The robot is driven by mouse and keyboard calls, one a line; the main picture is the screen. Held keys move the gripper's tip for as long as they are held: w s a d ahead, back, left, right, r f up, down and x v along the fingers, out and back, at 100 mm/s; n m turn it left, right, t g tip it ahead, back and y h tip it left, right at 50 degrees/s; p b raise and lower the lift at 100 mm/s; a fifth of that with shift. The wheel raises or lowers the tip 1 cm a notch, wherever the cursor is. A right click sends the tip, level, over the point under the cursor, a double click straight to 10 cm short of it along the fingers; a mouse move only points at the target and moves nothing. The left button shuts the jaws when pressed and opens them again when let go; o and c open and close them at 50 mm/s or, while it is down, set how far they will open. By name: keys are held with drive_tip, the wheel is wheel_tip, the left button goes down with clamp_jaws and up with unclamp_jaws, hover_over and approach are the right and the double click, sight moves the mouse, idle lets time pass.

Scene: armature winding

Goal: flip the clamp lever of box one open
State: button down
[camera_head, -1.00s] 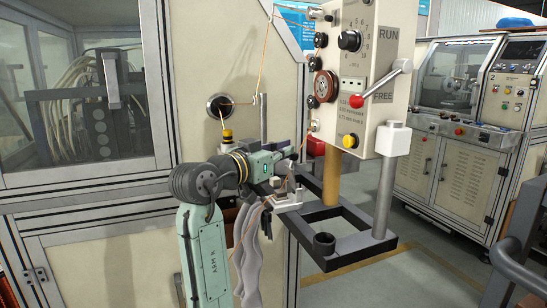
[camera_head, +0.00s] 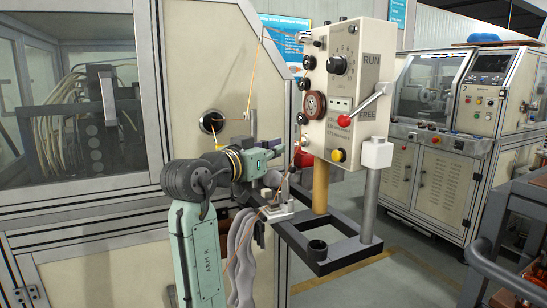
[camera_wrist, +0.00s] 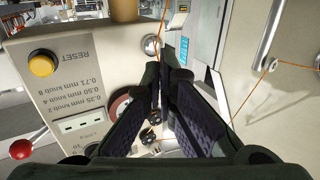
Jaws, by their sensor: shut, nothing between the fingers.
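The cream tension box (camera_head: 345,75) stands on posts right of centre in the head view. Its clamp lever is a grey metal arm (camera_head: 370,101) with a red ball (camera_head: 343,120) at its lower left end, beside the RUN and FREE labels. My gripper (camera_head: 279,148) is left of the box, below the brown spool, apart from the lever. In the wrist view my gripper (camera_wrist: 164,72) is shut and empty in front of the box face. The lever's red ball (camera_wrist: 20,149) shows at the lower left there, well away from the fingers.
Orange wire (camera_head: 252,70) runs from the box's upper guides down to the eyelet (camera_head: 212,121) on the machine panel. A yellow button (camera_head: 338,155) and brown spool (camera_head: 314,104) are on the box. A black frame base (camera_head: 335,258) lies below. A second machine stands at the right.

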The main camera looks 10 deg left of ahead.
drive_tip(key=s+a+r+b, duration=0.1)
drive_tip(key=s+r, duration=0.4)
drive_tip(key=shift+s+a+r, duration=0.15)
drive_tip(key=shift+s+a, duration=0.05)
